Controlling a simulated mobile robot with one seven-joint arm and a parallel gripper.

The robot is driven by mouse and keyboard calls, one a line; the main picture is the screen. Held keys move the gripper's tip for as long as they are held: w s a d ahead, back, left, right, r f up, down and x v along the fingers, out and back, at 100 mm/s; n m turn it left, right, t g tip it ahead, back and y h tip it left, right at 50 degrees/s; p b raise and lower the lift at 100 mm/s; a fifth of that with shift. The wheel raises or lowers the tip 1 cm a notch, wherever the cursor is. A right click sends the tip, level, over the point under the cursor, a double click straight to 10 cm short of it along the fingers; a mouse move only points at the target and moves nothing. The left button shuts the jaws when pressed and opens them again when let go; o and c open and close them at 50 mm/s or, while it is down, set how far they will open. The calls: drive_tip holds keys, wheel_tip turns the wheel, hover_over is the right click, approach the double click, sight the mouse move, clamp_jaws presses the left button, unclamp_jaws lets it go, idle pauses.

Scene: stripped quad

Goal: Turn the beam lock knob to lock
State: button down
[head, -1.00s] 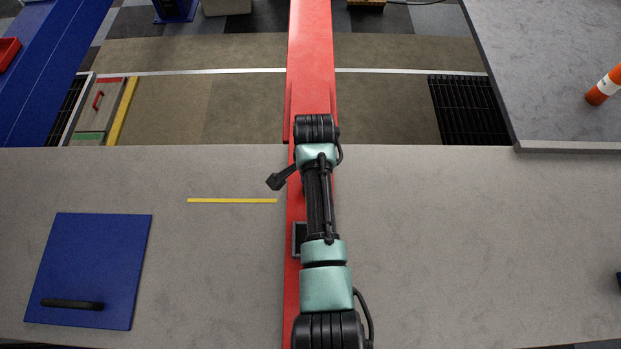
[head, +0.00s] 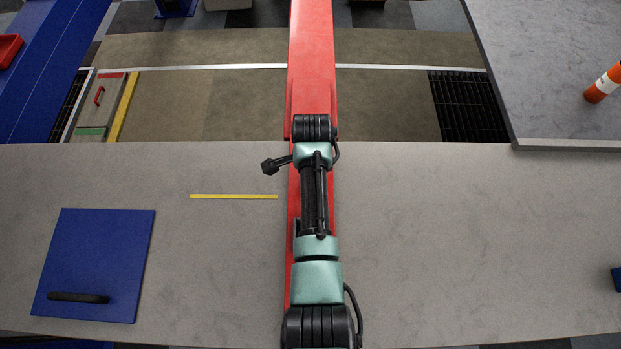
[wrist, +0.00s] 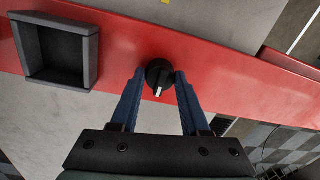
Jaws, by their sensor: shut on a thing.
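The beam lock knob (wrist: 158,74) is a round black knob with a white pointer mark, set on the red beam (wrist: 232,60) in the wrist view. My gripper (wrist: 160,82) has its two blue fingers on either side of the knob, shut on it. The white mark points toward my gripper's palm, near the bottom of the picture. In the head view the red beam (head: 311,60) runs away from me up the middle. My arm covers part of it, and the knob and fingers are hidden there.
A grey open box (wrist: 57,48) is fixed on the beam left of the knob in the wrist view. A blue panel with a black handle (head: 95,262) lies on the grey surface at left. A yellow strip (head: 234,197) lies nearer the beam. An orange-and-white cylinder (head: 604,83) is at far right.

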drive_tip(key=shift+c, duration=1.9)
unclamp_jaws()
drive_tip(key=shift+r, duration=0.15)
wheel_tip(320, 180, up, 13)
drive_tip(key=b, duration=0.1)
drive_tip(key=shift+s+b, duration=0.3)
drive_tip(key=shift+d, duration=0.1)
